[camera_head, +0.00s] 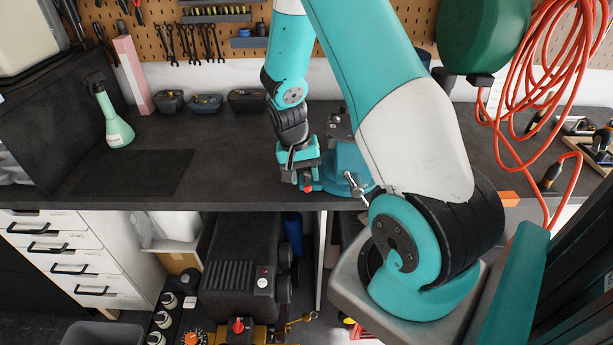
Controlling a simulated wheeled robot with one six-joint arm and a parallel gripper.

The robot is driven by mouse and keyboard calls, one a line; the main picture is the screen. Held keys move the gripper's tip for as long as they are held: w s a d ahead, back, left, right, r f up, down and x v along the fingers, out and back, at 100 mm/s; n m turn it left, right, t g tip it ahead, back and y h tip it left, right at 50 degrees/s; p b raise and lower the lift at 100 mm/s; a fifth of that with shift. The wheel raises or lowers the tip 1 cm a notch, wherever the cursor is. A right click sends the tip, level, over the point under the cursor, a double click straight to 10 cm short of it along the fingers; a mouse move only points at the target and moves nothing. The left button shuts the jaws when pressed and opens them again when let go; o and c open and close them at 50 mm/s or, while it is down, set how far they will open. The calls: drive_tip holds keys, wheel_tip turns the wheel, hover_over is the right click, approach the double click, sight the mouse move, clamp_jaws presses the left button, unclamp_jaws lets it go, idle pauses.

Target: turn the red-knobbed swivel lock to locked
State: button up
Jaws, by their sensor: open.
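A small red knob (308,186) shows at the base of the teal bench vise (347,163), near the front edge of the workbench. It seems to be the knob of the swivel lock. The lock's setting is too small to tell. My gripper (301,176) points down at the knob from above, just left of the vise body. It is open, with its fingers close to the knob. I cannot tell whether they touch it. My gripper hides part of the lock, and my arm crosses in front of the vise's right side.
The vise's metal handle (357,187) sticks out at the front, right of the knob. A green bottle (114,122) and several small dark bins (206,103) stand at the left. An orange hose (540,70) hangs at the right. The bench between bottle and vise is clear.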

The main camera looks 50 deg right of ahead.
sight(307, 182)
drive_tip(key=shift+s+d+f, duration=0.15)
drive_tip(key=shift+f, duration=1.05)
clamp_jaws()
